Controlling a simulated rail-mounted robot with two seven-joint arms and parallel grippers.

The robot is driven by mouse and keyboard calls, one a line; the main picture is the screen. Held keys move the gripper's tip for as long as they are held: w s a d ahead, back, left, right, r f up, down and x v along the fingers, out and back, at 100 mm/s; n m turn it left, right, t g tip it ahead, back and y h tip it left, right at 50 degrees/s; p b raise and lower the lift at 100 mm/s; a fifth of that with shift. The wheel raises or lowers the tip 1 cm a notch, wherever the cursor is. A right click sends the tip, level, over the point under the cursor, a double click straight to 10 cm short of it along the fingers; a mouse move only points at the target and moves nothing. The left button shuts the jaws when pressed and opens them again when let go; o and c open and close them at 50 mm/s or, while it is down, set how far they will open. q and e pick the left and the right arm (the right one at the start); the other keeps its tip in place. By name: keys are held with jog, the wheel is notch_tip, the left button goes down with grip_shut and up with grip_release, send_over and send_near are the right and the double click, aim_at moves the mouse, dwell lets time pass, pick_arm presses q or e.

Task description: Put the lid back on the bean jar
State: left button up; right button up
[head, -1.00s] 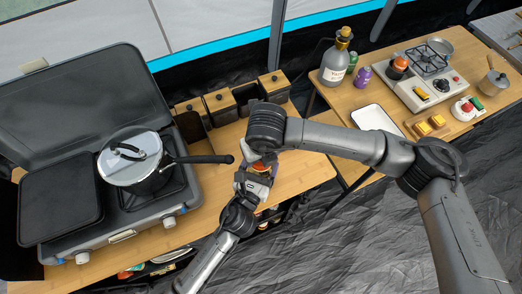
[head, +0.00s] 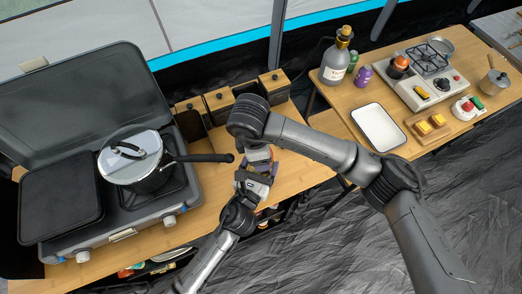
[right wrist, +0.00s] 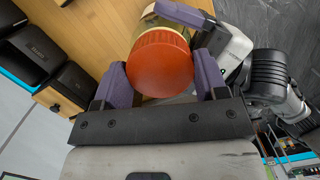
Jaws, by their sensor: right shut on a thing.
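The round orange-red lid (right wrist: 160,64) sits between the two purple fingers of my right gripper (right wrist: 162,82), which is shut on it. Part of the glass bean jar (right wrist: 150,24) shows just beyond the lid. Whether the lid touches the rim is hidden. My left gripper (right wrist: 220,42) is at the jar, with one purple finger along its side. The other finger is hidden, so its opening does not show. In the head view my right gripper (head: 260,158) is directly above my left gripper (head: 256,182), and they hide most of the jar and lid.
A stove (head: 110,225) with a lidded pot (head: 132,160) stands at left, its handle pointing toward my grippers. Wooden-fronted canisters (head: 220,102) stand behind. The right table holds a white tray (head: 379,127), a bottle (head: 337,65) and a small burner (head: 415,88). Bare counter (head: 300,172) lies right of my grippers.

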jog(key=shift+m, duration=0.8)
jog(key=o, duration=0.9)
jog(key=shift+r, duration=2.3)
jog(key=shift+r, duration=0.1)
jog(key=shift+c, duration=0.4)
